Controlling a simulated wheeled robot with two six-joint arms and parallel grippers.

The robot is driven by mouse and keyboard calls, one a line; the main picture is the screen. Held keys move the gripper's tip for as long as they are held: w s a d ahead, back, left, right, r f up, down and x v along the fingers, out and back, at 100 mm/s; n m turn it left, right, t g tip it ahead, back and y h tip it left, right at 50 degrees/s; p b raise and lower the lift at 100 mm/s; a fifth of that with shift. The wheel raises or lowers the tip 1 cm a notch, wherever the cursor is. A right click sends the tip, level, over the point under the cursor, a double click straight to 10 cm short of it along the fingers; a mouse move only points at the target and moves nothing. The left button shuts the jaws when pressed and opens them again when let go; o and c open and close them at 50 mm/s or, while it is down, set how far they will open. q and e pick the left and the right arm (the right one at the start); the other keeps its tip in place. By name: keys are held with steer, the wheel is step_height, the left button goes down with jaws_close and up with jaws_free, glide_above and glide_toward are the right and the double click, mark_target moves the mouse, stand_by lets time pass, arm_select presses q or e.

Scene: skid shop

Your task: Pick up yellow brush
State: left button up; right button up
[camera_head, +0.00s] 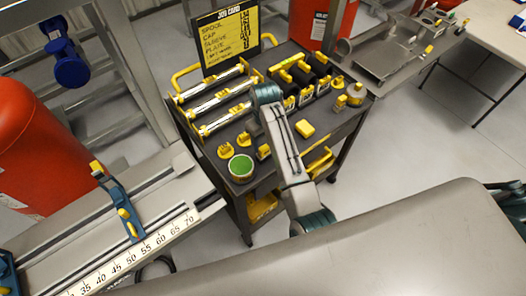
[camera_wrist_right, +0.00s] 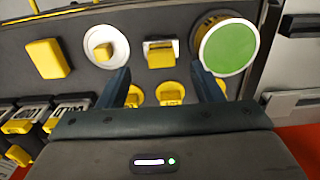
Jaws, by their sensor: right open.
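In the right wrist view my right gripper (camera_wrist_right: 160,70) is open and empty above the dark cart top (camera_wrist_right: 85,85). Between and just beyond its fingertips is a small yellow piece with a pale strip (camera_wrist_right: 160,52), possibly the yellow brush. I cannot tell its part names for sure. It also seems to show in the head view (camera_head: 263,152), beside my right arm. A plain yellow block (camera_wrist_right: 47,58) lies farther left in the wrist view; it is right of my arm in the head view (camera_head: 306,128). My right arm hides part of the cart. My left gripper is not in view.
A green-topped round tin (camera_head: 241,168) stands close to the fingers. Round yellow pieces (camera_head: 225,150), rails (camera_head: 210,100) and black boxes (camera_head: 320,68) crowd the cart. A job card (camera_head: 228,40) stands behind. A bench with a ruler (camera_head: 130,255) is at left.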

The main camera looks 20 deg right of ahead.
mark_target(264, 148)
step_height(264, 148, down, 3)
steer(key=shift+r+p, duration=0.2)
steer(key=shift+p, duration=0.1)
steer(key=shift+f, duration=0.25)
step_height(264, 148, down, 4)
steer(key=shift+a+f+p, duration=0.1)
steer(key=shift+a+p, duration=0.05)
steer(key=shift+p, duration=1.05)
steer(key=shift+w+f, duration=0.1)
steer(key=shift+f, duration=0.2)
steer(key=shift+c, duration=0.4)
steer(key=c, duration=0.7)
